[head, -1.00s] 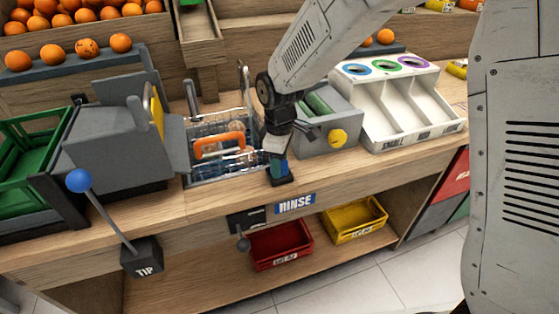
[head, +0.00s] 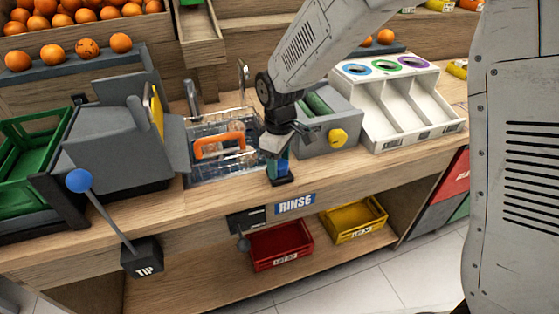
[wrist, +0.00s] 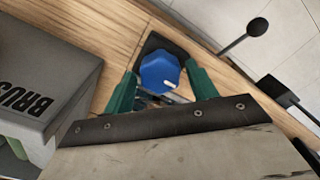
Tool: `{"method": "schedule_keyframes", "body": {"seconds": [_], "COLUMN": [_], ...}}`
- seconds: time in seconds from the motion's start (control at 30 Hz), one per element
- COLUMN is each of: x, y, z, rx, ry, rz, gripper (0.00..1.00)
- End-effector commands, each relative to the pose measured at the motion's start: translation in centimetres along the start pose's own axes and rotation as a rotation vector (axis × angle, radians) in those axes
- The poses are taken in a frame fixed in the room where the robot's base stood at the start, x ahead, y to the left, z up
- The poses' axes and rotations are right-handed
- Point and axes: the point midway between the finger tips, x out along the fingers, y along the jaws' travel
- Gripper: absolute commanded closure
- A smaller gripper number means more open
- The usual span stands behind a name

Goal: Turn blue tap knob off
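The blue tap knob (wrist: 160,73) sits on a dark square base at the counter's front edge. A white mark on it points to the lower right in the wrist view. My gripper (wrist: 160,80) has one green finger on each side of the knob, with a thin gap seeming to show at each side, so it looks open around it. In the head view my gripper (head: 278,168) points down over the dark base, and the knob is mostly hidden. The sink basin (head: 188,170) holds clear water and a basket with an orange handle (head: 220,145). No clear stream shows under the tap (head: 243,72).
A grey brush box (head: 325,133) with a yellow knob (head: 337,137) stands close right of my gripper. A white sorting tray (head: 405,125) is farther right. A lever with a blue ball (head: 79,180) stands at the left. The RINSE sign (head: 295,204) is below the counter edge.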

Motion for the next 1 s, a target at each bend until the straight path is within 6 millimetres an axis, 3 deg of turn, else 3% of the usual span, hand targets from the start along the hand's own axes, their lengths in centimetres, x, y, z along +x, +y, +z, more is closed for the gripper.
{"method": "schedule_keyframes", "body": {"seconds": [0.37,0.8,1.0], "x": [-0.4,-7.0,-7.8], "y": [0.0,0.0,0.0], "z": [0.0,0.0,0.0], "rx": [-0.001,-0.001,-0.001], "ry": [0.0,0.001,-0.001], "rz": [0.0,0.001,0.0], "gripper": [0.34,0.34,0.34]}}
